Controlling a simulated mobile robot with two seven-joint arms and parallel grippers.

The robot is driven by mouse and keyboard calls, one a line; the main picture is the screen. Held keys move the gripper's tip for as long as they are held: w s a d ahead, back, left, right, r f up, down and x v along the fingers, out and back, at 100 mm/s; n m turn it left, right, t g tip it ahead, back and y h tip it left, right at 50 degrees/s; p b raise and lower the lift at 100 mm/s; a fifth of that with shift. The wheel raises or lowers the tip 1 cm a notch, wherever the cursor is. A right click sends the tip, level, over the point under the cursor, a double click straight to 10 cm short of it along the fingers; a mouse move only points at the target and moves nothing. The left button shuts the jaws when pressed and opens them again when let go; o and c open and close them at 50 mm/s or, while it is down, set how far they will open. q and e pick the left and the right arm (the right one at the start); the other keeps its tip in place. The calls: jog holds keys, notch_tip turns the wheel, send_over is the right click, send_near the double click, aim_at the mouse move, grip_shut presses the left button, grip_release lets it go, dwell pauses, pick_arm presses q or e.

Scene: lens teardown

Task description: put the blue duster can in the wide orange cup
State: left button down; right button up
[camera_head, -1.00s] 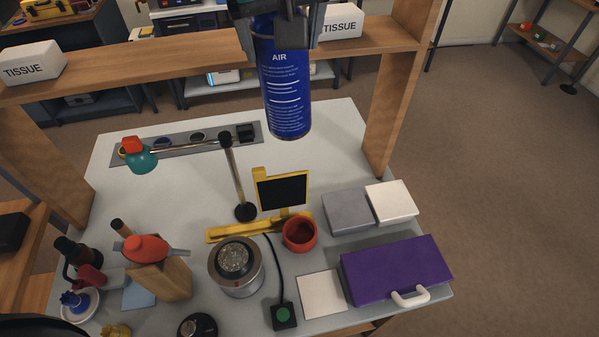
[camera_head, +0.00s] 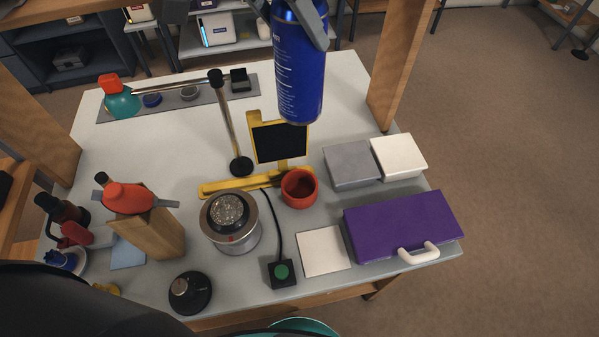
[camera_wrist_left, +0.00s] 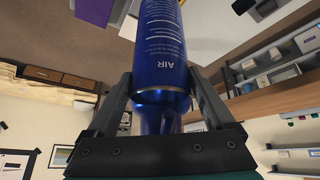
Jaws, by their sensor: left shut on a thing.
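The blue duster can (camera_head: 300,75) hangs at the top of the head view, roughly upright with its base down. My left gripper (camera_head: 299,18) is shut on its upper end. In the left wrist view the two fingers hold the blue can (camera_wrist_left: 160,45) near its narrow neck. The wide orange cup (camera_head: 299,190) stands on the table, open side up, lower in the head view than the can. The can is apart from the cup, and nothing shows inside the cup. My right gripper is not in view.
A yellow-framed black panel (camera_head: 280,141) stands just behind the cup. A metal pot-like device (camera_head: 231,225) is left of it, a lamp stand (camera_head: 230,130) behind that. Grey (camera_head: 352,165) and white (camera_head: 398,156) boxes and a purple case (camera_head: 403,225) are to the right.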

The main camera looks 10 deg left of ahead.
pick_arm(q)
notch_tip(320, 180, down, 28)
jog(key=b, duration=0.2)
dwell(0.4)
jog(key=shift+c, duration=1)
grip_release()
jog(key=shift+f, duration=0.2)
jog(key=shift+o, duration=1)
jog(key=shift+r, duration=0.15)
jog(key=p+v, duration=0.1)
jog(key=v, duration=1.1)
